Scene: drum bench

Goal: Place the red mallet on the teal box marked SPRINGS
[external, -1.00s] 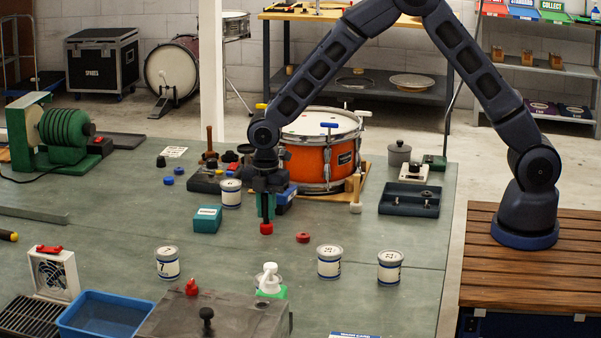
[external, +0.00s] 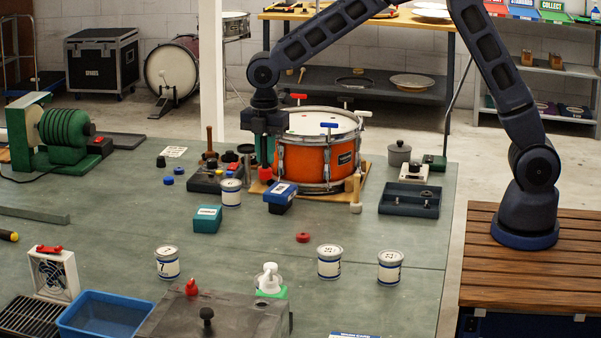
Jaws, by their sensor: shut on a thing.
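My gripper (external: 265,150) is shut on the red mallet, whose red head (external: 265,174) hangs head down below the fingers. The fingers hide most of its handle. It hangs in front of the left side of the orange drum, up and to the right of the teal box. The teal box (external: 207,225) stands on the green bench, left of centre, with a label on its top too small to read. The top of the box looks clear.
A blue box (external: 281,207) with a white label stands below the held mallet. A white can (external: 230,193) stands just behind the teal box. The orange drum (external: 300,160) is close right of my gripper. Bare bench lies in front of the teal box.

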